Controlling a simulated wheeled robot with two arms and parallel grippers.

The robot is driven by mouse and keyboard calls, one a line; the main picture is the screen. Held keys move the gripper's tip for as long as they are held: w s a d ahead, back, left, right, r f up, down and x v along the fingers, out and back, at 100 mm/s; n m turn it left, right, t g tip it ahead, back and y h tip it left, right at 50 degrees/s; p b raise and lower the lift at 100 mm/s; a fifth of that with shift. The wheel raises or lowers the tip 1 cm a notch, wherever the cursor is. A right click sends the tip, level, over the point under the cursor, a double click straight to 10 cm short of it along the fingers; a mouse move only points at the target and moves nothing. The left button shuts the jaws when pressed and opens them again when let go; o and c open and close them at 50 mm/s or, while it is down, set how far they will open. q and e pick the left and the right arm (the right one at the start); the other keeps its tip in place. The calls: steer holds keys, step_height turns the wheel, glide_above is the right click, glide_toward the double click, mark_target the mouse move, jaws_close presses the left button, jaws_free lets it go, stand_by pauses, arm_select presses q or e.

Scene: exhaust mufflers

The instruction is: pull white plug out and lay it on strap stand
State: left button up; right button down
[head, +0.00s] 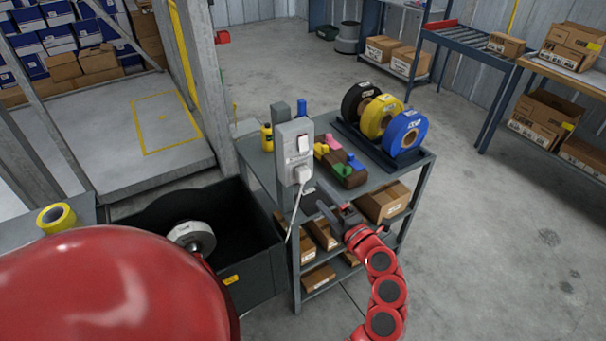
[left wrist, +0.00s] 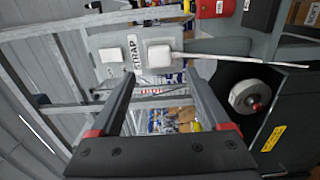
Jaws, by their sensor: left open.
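The white plug (head: 303,174) sits in the lower part of a grey upright socket box (head: 284,149), below a white switch (head: 303,144). Its white cord (head: 293,222) hangs down. The box stands at the near edge of a grey shelved stand (head: 420,164) with strap rolls, seemingly the strap stand. My left gripper (head: 332,209) is open and empty, in front of the box, low and right of the plug in the head view. In the left wrist view the plug (left wrist: 159,56) shows beyond and between the open fingertips (left wrist: 160,78), apart from them. My right gripper is not in view.
Black, yellow and blue rolls (head: 408,132) stand in a rack at the stand's right. Small coloured blocks (head: 340,162) lie left of them. A dark bin (head: 262,281) with a white roll (head: 192,237) is left.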

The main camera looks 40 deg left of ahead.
mark_target(305, 177)
arm_select(q)
steer(key=shift+x, duration=4.35)
steer(key=shift+p, duration=0.3)
jaws_close()
steer(key=shift+d, duration=0.1)
steer(key=shift+v, duration=3)
